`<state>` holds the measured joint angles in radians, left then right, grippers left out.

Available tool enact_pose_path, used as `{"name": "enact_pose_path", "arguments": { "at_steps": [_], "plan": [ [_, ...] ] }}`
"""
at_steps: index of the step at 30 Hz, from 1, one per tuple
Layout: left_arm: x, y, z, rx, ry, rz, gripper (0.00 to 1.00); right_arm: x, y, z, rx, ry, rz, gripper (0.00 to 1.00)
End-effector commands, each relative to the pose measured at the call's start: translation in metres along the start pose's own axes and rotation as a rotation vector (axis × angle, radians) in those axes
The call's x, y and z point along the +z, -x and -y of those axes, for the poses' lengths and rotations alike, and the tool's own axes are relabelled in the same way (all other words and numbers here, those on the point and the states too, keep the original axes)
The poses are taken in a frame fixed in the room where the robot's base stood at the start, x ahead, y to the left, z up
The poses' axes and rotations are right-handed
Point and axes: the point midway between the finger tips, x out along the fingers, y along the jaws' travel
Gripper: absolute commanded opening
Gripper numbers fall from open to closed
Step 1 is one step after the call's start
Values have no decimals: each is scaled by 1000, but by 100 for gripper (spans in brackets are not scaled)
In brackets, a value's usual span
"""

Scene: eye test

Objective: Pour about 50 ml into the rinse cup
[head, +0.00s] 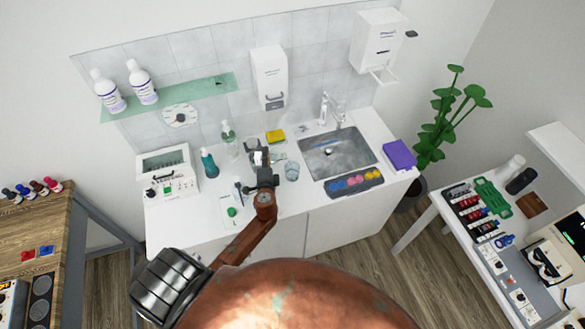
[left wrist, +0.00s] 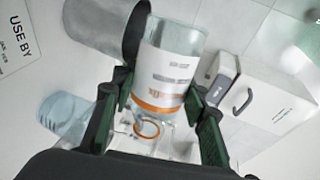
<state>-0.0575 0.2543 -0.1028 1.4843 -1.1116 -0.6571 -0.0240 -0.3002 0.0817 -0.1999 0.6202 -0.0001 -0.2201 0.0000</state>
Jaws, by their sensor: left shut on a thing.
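My left gripper (head: 260,160) is above the white counter (head: 322,206) and shut. In the left wrist view its dark green fingers (left wrist: 158,98) stand either side of a clear container (left wrist: 170,50) with a white label and an orange band. The container looks tilted in that view; its liquid level cannot be told. A clear cup (head: 292,171), likely the rinse cup, stands on the counter just right of the gripper in the head view. It shows bluish in the left wrist view (left wrist: 62,112), left of the fingers. I cannot tell what is in it. My right gripper is out of view.
A sink (head: 338,156) with a tap (head: 328,108) lies right of the cup. A tray of coloured pots (head: 354,181) sits at the front edge. A yellow sponge (head: 275,136), a teal bottle (head: 209,163) and a white device (head: 169,174) stand around the gripper.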

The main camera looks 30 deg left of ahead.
Motion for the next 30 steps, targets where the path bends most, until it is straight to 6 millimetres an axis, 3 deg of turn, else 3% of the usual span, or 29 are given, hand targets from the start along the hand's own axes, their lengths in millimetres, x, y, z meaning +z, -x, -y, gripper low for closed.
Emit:
{"name": "enact_pose_path", "arguments": {
  "at_steps": [1,3,13,30],
  "plan": [
    [4,0,-3,-3,98,-24,13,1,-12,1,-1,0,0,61],
    [7,0,-1,-2,191,-50,13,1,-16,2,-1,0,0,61],
    [7,2,5,-1,339,-91,13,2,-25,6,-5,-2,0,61],
    [7,3,7,-2,345,-92,13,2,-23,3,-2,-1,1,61]
  ]
}}
